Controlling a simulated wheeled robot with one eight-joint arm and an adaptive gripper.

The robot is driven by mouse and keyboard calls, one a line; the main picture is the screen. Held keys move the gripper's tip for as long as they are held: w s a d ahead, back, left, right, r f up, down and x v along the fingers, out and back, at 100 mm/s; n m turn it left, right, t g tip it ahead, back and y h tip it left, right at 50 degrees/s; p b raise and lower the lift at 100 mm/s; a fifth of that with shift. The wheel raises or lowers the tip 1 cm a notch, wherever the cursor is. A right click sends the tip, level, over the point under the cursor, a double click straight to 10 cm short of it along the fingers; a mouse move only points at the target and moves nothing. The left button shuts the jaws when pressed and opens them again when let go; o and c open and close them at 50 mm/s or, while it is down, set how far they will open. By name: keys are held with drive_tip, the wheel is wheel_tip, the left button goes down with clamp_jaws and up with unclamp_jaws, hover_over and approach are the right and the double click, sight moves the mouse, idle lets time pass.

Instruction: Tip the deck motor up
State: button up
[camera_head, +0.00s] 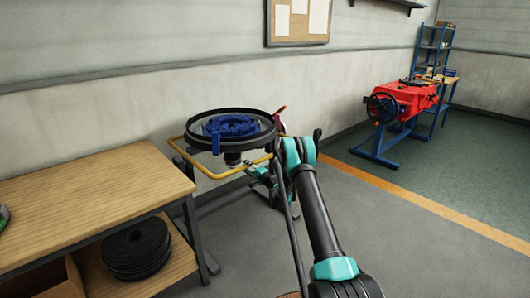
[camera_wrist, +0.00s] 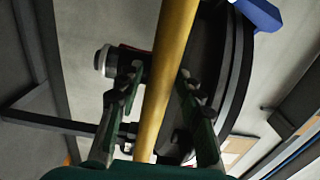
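A round black deck (camera_head: 262,138) with a blue motor part (camera_head: 228,127) on top sits inside a yellow tubular frame (camera_head: 215,177) on a dark stand. My gripper (camera_head: 262,172) is at the right side of this frame, below the deck rim, partly hidden by my arm. In the wrist view, the yellow bar (camera_wrist: 169,60) runs between the two fingers of my gripper (camera_wrist: 160,80). The fingers look spread, with a gap visible beside the bar. The black rim (camera_wrist: 238,75) and a bit of blue (camera_wrist: 262,14) show behind it.
A wooden bench (camera_head: 90,200) with black discs (camera_head: 137,250) on its lower shelf stands at the left. A red machine (camera_head: 405,98) on blue legs and a blue shelf (camera_head: 435,60) are at the back right. The grey floor at right is clear.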

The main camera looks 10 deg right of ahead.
sight(238, 140)
clamp_jaws()
drive_tip(key=shift+w+a+r, duration=0.15)
drive_tip(key=shift+w+r, duration=0.05)
drive_tip(key=shift+r, duration=1)
drive_tip(key=shift+w+a+r, duration=0.1)
drive_tip(key=shift+w+r, duration=0.15)
drive_tip(key=shift+r, duration=0.9)
drive_tip(key=shift+w+a+r, duration=0.15)
drive_tip(key=shift+w+r, duration=0.05)
drive_tip(key=shift+r, duration=1)
drive_tip(key=shift+w+a+r, duration=0.3)
drive_tip(key=shift+w+r, duration=0.1)
drive_tip(key=shift+r, duration=0.7)
drive_tip(key=shift+w+a+r, duration=0.25)
drive_tip(key=shift+w+r, duration=0.2)
drive_tip(key=shift+r, duration=0.65)
drive_tip(key=shift+w+a+r, duration=0.3)
drive_tip(key=shift+w+r, duration=0.1)
drive_tip(key=shift+r, duration=0.7)
drive_tip(key=shift+w+a+r, duration=0.45)
drive_tip(key=shift+w+r, duration=0.15)
drive_tip(key=shift+r, duration=0.35)
drive_tip(key=shift+w+a+r, duration=0.4)
drive_tip(key=shift+w+r, duration=0.2)
drive_tip(key=shift+r, duration=0.4)
drive_tip(key=shift+w+a+r, duration=0.45)
drive_tip(key=shift+w+r, duration=0.15)
drive_tip(key=shift+r, duration=0.35)
